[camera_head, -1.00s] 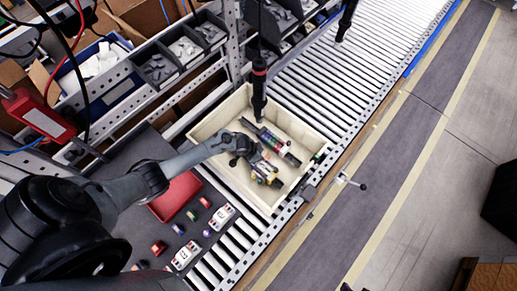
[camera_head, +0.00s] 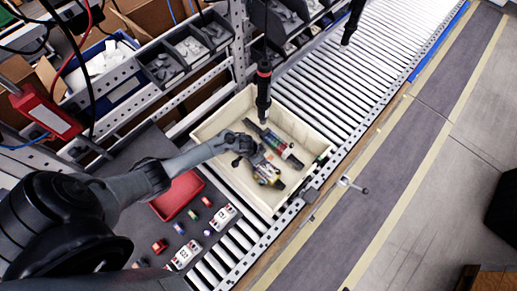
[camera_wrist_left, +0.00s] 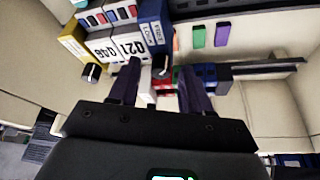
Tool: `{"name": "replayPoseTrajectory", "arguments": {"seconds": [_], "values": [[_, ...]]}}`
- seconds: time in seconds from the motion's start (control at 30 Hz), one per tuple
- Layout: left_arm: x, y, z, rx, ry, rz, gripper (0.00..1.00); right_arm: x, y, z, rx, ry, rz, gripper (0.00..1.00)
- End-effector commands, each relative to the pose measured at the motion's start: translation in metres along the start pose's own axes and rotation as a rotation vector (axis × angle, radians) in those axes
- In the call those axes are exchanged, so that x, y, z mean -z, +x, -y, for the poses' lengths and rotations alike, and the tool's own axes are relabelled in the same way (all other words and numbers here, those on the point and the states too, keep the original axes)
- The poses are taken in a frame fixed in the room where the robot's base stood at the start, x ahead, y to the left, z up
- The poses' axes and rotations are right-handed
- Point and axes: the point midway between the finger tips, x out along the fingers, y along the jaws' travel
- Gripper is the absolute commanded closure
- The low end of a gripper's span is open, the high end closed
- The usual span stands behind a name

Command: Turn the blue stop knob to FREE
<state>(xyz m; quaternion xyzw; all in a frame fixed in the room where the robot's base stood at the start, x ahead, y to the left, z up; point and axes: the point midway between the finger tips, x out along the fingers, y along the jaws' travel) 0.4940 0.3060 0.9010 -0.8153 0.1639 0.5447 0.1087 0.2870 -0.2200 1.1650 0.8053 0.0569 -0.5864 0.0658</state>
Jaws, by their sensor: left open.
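A dark knob (camera_wrist_left: 162,93) with a pale mark lies just below the blue block, between my fingers. My left gripper (camera_wrist_left: 160,80) is open, with one finger on each side of that knob; I cannot tell whether either touches it. In the head view my left gripper (camera_head: 251,158) is over the device inside the cream bin (camera_head: 213,122).
A second black knob (camera_wrist_left: 92,72) sits beside a yellow block (camera_wrist_left: 72,40). A black tool (camera_head: 263,92) hangs over the bin. A long dark part (camera_head: 273,141) lies in the bin. A red tray (camera_head: 177,196) and small coloured pieces lie on the left.

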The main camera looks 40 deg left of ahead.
Motion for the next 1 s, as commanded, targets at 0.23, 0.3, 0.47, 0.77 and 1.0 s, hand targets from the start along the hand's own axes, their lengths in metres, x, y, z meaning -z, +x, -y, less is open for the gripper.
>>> {"name": "replayPoseTrajectory", "arguments": {"seconds": [0.23,0.3,0.47,0.77,1.0], "values": [[0.000,-0.026,0.000,0.001,0.002,-0.001,0.52,0.002,-0.007,0.001,0.003,0.003,0.000,0.57],[0.000,-0.037,0.001,0.001,0.001,0.000,0.52,0.003,-0.009,0.001,0.004,0.005,-0.001,0.57],[0.000,-0.064,0.001,0.001,0.002,0.000,0.52,0.005,-0.013,0.002,0.006,0.008,-0.001,0.57],[0.000,-0.100,0.000,0.001,0.001,0.001,0.52,0.006,-0.017,0.002,0.007,0.009,-0.002,0.57],[-0.001,-0.106,0.000,0.000,0.001,0.002,0.52,0.006,-0.017,0.001,0.007,0.008,-0.001,0.57]]}}
